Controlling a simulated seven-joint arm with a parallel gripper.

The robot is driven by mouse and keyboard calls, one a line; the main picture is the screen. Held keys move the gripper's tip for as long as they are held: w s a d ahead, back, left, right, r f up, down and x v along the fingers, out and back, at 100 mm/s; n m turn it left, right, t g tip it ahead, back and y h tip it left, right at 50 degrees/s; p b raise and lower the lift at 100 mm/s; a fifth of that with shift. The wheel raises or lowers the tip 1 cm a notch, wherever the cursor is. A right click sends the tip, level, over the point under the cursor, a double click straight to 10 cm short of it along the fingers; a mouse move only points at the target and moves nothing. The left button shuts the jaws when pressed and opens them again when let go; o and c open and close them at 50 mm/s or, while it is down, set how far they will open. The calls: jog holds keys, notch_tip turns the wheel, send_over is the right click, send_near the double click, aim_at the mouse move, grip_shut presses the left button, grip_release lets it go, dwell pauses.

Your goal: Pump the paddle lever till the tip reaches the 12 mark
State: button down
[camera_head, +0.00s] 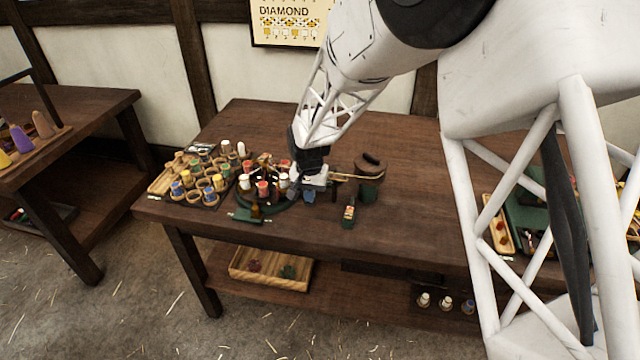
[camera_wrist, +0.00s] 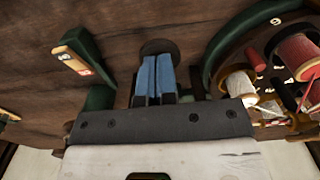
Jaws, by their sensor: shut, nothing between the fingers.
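My gripper (camera_head: 308,196) is shut and empty, pointing down just right of the round bobbin stand. In the wrist view its blue fingers (camera_wrist: 155,77) lie side by side, in front of a dark round pad (camera_wrist: 158,47). The pad may be the lever's paddle; I cannot tell whether the fingers touch it. The stand's dark green curved rim (camera_wrist: 232,42) carries a pale 9 (camera_wrist: 276,21). It also shows in the head view (camera_head: 284,206). No 12 mark or pointer tip is readable, and my gripper hides part of the stand.
A small green block with a pale label (camera_head: 348,212) stands right of my gripper. A dark brown drum (camera_head: 369,172) is behind it. Several bobbins and pots crowd the tray (camera_head: 165,184) at left. The table (camera_head: 425,205) is clear right of the drum.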

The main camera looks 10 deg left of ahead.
jog(key=shift+f, duration=1.6)
dwell(0.8)
jog(key=shift+w+r, duration=0.1)
jog(key=shift+r, duration=3.4)
